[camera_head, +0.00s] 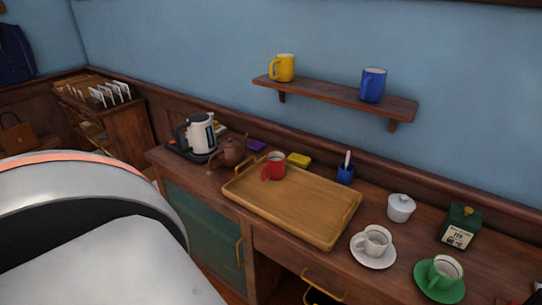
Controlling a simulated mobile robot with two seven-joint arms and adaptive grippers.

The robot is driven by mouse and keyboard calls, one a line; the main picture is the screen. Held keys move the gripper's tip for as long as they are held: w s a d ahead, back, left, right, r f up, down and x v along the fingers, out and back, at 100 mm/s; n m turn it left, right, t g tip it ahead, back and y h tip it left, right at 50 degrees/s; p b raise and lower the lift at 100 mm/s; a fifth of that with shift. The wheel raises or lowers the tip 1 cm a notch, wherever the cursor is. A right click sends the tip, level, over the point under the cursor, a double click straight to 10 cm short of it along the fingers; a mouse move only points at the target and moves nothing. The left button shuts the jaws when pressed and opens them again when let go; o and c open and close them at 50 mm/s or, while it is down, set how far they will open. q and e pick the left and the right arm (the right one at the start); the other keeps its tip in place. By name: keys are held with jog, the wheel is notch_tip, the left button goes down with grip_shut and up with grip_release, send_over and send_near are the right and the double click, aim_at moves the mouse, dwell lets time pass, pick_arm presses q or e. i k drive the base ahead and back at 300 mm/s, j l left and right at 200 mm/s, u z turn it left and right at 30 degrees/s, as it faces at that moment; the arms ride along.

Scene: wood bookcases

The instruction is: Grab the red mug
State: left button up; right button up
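The red mug (274,166) stands upright in the back left part of a wooden tray (300,225) on the sideboard. Its handle points to the left and toward the front. Nothing touches the mug except the tray under it. Neither of my grippers shows in the head view. A large white and dark rounded part of my own body fills the lower left of the picture.
A kettle (201,134) and a brown teapot (232,152) stand left of the tray. A white cup (375,241), green cup (444,270), sugar bowl (400,208) and green tin (460,225) stand right. A wall shelf (335,101) holds yellow (284,68) and blue mugs (373,86).

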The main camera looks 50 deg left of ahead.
aim_at(276, 165)
jog(key=u, duration=1.45)
jog(key=i+j, duration=0.1)
jog(key=j, duration=0.2)
jog(key=i+j, duration=0.1)
jog(key=j, duration=0.2)
jog(key=j+z, duration=0.4)
jog(key=i+j+z, duration=0.1)
jog(key=z, duration=0.3)
jog(key=j, duration=0.1)
